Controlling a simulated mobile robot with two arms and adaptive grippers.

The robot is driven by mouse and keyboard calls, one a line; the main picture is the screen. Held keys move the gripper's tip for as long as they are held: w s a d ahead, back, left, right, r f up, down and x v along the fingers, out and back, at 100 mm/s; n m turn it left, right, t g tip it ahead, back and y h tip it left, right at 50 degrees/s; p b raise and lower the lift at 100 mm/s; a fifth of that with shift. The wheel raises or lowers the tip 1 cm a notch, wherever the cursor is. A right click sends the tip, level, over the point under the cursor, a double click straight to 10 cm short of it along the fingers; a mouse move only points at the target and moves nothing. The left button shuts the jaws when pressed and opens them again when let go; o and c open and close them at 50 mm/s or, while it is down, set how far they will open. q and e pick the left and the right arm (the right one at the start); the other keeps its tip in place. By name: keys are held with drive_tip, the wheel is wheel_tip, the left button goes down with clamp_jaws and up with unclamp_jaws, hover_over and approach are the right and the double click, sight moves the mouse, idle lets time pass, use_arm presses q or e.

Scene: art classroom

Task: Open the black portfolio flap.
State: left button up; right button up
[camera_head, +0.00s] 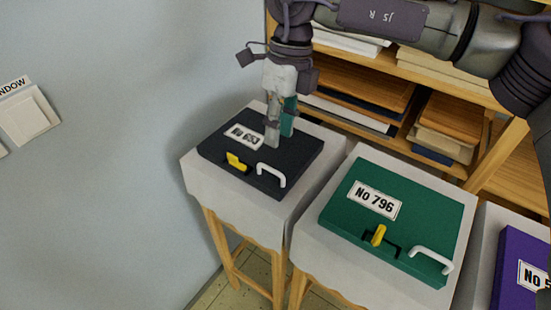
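The black portfolio (225,160) lies flat and closed on a white-topped stand, left of centre. Its top carries a white label reading about "No 653", partly hidden by my gripper. A yellow latch (236,161) sits near its front edge, left of a white handle (271,174). My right gripper (279,131) points down over the back right part of the portfolio's top. Its fingertips look close to the surface; I cannot tell if they touch. A grey finger and a teal part show, but the gap between fingers is unclear. My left gripper is not in view.
A green portfolio (421,222), "No 796", with yellow latch and white handle lies on the stand to the right. A purple one (518,247) is at the right edge. A wooden shelf (362,109) with boards stands behind.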

sight(276, 162)
drive_tip(key=f, duration=0.5)
drive_tip(key=s+f+p, duration=0.1)
drive_tip(key=f, duration=0.2)
drive_tip(key=shift+a, duration=0.35)
drive_tip(key=shift+r, duration=0.1)
drive_tip(key=shift+c, duration=0.3)
clamp_jaws()
